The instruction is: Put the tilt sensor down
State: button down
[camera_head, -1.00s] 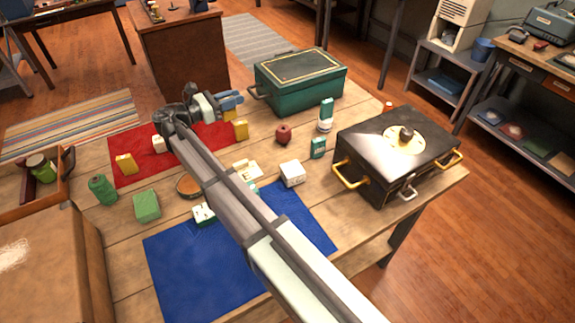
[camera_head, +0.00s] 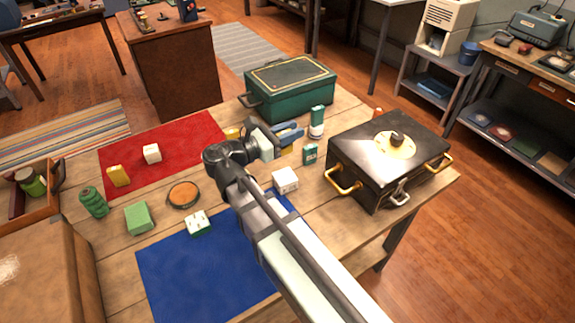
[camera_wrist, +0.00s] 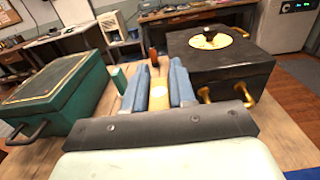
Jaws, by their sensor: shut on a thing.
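My gripper (camera_head: 292,134), with blue fingers, is above the table between the green case and the black case. In the wrist view its fingers (camera_wrist: 160,88) are closed on a small tan thing with a pale round spot, which I take to be the tilt sensor (camera_wrist: 158,93).
The green case (camera_head: 290,88) stands behind; the black case (camera_head: 390,160) stands right. A teal box (camera_head: 310,154), a white-and-teal bottle (camera_head: 317,122) and a white box (camera_head: 285,180) are close by. The red cloth (camera_head: 190,138) and blue cloth (camera_head: 200,265) have bare areas.

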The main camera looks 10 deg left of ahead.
jog(key=shift+f, duration=4.65)
jog(key=shift+f, duration=0.1)
jog(key=c, duration=0.9)
grip_release()
jog(key=v, duration=0.4)
jog(key=shift+s+a, duration=0.25)
jog(key=shift+a, duration=0.05)
jog(key=shift+s+r, duration=0.1)
jog(key=shift+r, duration=3.55)
